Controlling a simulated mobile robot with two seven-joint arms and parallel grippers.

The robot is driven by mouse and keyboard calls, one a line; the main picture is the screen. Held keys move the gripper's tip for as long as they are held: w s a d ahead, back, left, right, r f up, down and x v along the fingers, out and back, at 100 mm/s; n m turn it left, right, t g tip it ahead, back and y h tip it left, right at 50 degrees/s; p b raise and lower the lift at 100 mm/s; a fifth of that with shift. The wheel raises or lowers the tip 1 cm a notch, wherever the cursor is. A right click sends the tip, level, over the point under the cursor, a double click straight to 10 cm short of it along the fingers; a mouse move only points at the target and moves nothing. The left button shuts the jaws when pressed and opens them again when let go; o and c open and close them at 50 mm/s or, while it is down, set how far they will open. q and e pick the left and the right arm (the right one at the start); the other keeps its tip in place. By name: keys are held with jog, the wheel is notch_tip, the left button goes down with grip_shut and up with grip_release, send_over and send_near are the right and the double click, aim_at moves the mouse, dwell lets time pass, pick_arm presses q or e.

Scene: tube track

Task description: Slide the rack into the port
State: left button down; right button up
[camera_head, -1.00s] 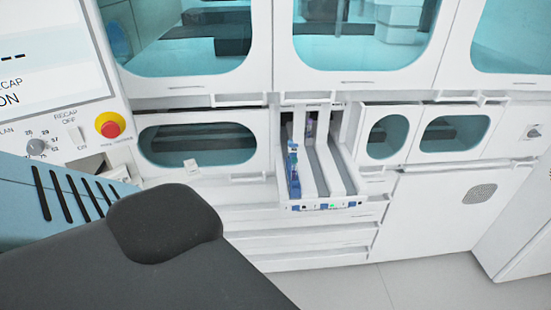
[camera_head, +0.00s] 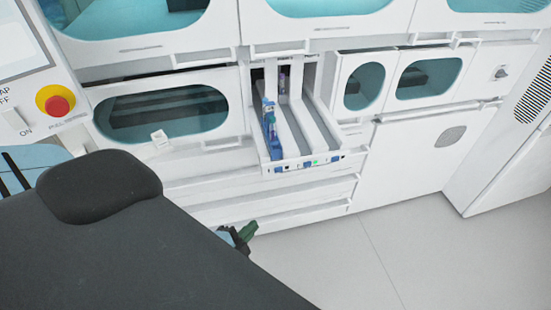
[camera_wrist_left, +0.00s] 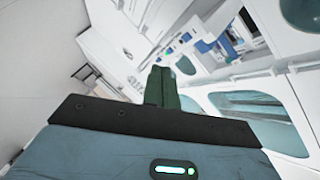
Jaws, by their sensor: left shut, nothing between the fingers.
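The lanes run back to dark port openings (camera_head: 257,78) in the machine's front. The rack's far end is near the left opening; I cannot tell whether it enters it. My left gripper (camera_head: 245,233) shows its dark green fingertips below and left of the tray, apart from the rack. In the left wrist view its fingers (camera_wrist_left: 161,87) are shut together and empty. My right gripper is not in view.
A red stop button (camera_head: 57,105) is at the left. White drawers (camera_head: 290,205) lie below the tray. Teal-windowed doors (camera_head: 165,112) flank it. Open floor (camera_head: 400,250) lies at lower right.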

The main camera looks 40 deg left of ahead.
pick_arm(q)
jog(key=w+a+r+m+t, duration=0.3)
jog(key=w+r+m, duration=0.3)
jog(key=shift+w+r+b, duration=0.2)
jog(key=shift+w+b, duration=0.2)
jog(key=shift+b, duration=0.05)
jog(key=p, duration=0.2)
send_near(280, 149)
jog(key=w+d, duration=0.3)
jog(key=w+a, duration=0.2)
jog(key=shift+w+a, duration=0.1)
jog(key=shift+a, duration=0.25)
jog(key=shift+w+a, duration=0.25)
jog(key=shift+a, duration=0.05)
